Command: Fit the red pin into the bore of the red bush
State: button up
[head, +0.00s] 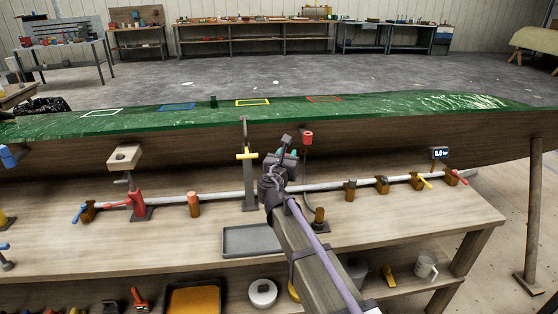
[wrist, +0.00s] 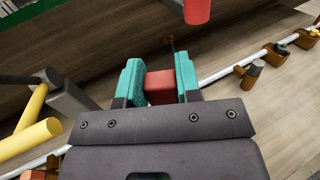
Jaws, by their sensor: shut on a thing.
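My gripper (head: 281,155) is above the bench, in front of the green hull mould, with its jaws shut. In the wrist view my gripper (wrist: 159,82) has a red block-like piece (wrist: 160,88) between its teal fingers; it looks like the red pin, and much of it is hidden by the fingers and gripper body. A red cylinder (head: 308,137), which looks like the red bush, is held up on a thin curved dark stand just right of my gripper. It also shows at the top of the wrist view (wrist: 197,10), apart from the held piece. Its bore cannot be made out clearly.
A grey post with a yellow T-handle (head: 247,155) stands close left of my gripper. A pale pipe (head: 330,189) with several clamps runs along the bench. A red stand (head: 140,207) is at left. A grey tray (head: 252,241) lies at the bench front. The green mould (head: 210,118) rises behind.

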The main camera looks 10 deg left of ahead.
jog(key=w+d+r+h+p, duration=0.1)
jog(key=w+d+r+p, duration=0.1)
jog(key=w+r+p, duration=0.2)
jog(key=w+d+r+m+h+p, duration=0.1)
jog(key=w+d+r+p, duration=0.2)
jog(key=r+p, duration=0.7)
notch_tip(320, 180, up, 3)
jog(key=shift+w+d+r, duration=0.15)
jog(key=shift+w+d, duration=0.05)
jog(key=shift+w, duration=0.6)
notch_tip(320, 180, down, 6)
jog(key=b, duration=0.5)
jog(key=shift+r+b, duration=0.1)
jog(key=shift+b, duration=0.25)
jog(key=shift+f+b, duration=2.05)
jog(key=o, duration=1)
